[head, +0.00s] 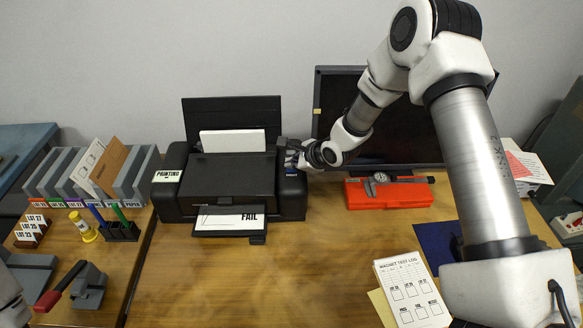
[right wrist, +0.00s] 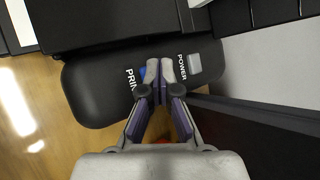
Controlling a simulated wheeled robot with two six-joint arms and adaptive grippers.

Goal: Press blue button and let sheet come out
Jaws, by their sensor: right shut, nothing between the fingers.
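The black printer (head: 230,175) stands at the back of the desk, and its small display (head: 167,176) reads "PRINTING". A white sheet (head: 230,219) marked "FAIL" lies at the front output tray (head: 228,234). My right gripper (head: 291,160) is at the printer's right end. In the right wrist view its fingertips (right wrist: 159,76) are together, with nothing between them, over the blue button (right wrist: 143,72) beside the "PRINT" lettering. The fingertips hide most of the button, so I cannot tell whether it is pressed in. My left gripper is not in view.
A grey power button (right wrist: 195,63) sits close to the right of the fingertips. A dark monitor (head: 330,105) stands right of the printer, behind a red case (head: 390,196) with a caliper. A test log (head: 412,290) lies at front right. The desk's front middle is clear.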

